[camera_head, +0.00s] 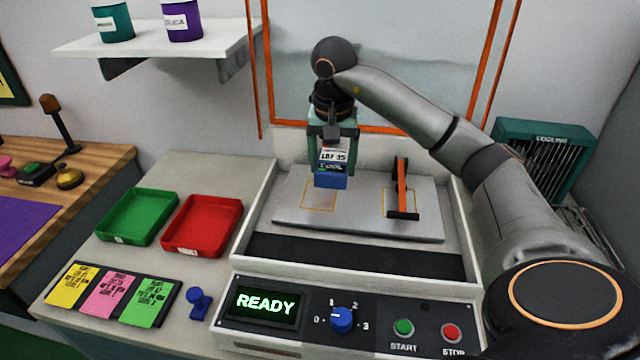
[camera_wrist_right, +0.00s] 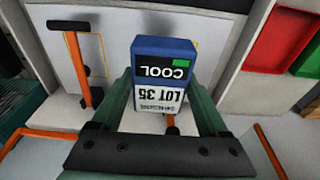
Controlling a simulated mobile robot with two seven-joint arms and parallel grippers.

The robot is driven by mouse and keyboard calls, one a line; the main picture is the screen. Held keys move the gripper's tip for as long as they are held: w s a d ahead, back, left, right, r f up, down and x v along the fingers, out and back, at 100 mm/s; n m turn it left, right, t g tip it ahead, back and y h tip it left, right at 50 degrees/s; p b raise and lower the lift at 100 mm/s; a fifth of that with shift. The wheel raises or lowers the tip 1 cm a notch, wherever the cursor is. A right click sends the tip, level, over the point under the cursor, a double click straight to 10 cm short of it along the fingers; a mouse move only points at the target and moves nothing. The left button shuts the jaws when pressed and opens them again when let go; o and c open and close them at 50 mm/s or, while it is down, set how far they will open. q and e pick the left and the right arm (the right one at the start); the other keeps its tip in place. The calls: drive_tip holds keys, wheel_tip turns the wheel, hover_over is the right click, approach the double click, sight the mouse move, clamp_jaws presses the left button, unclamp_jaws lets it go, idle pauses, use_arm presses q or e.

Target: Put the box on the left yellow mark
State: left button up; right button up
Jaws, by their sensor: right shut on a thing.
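The blue box (camera_head: 331,181), with a white label reading LOT 35 and COOL, is upright between the fingers of my right gripper (camera_head: 333,150). It also shows in the right wrist view (camera_wrist_right: 163,60) between both green fingers. The gripper is shut on it. The box is over the left yellow mark (camera_head: 318,209), a thin outline on the pale plate, and hides its back part. I cannot tell whether the box touches the plate. The right yellow mark (camera_head: 385,203) is partly covered by an orange-handled black piece. My left gripper is not in view.
The orange handle (camera_head: 400,180) stands right of the box on the plate (camera_head: 360,222). An orange-framed clear panel (camera_head: 375,60) is behind. Green (camera_head: 138,215) and red (camera_head: 203,225) trays lie left. A control panel (camera_head: 270,335) with a READY display is in front.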

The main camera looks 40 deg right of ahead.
hover_over(320, 194)
drive_tip(key=f, duration=0.5)
drive_tip(key=shift+s+a+f, duration=0.15)
drive_tip(key=shift+s+f, duration=0.05)
drive_tip(key=shift+s, duration=0.1)
drive_tip(key=shift+w+f+p, duration=0.2)
drive_tip(key=shift+f+p, duration=0.2)
drive_tip(key=shift+f, duration=1.4)
drive_tip(key=shift+f, duration=0.1)
drive_tip(key=o, duration=1.4)
drive_tip(key=r, duration=0.4)
drive_tip(key=a+r, duration=0.1)
drive_tip(key=r, duration=0.3)
drive_tip(key=s+r, duration=0.1)
drive_tip(key=r, duration=0.3)
drive_tip(key=shift+s+a, duration=0.1)
drive_tip(key=shift+a, duration=0.05)
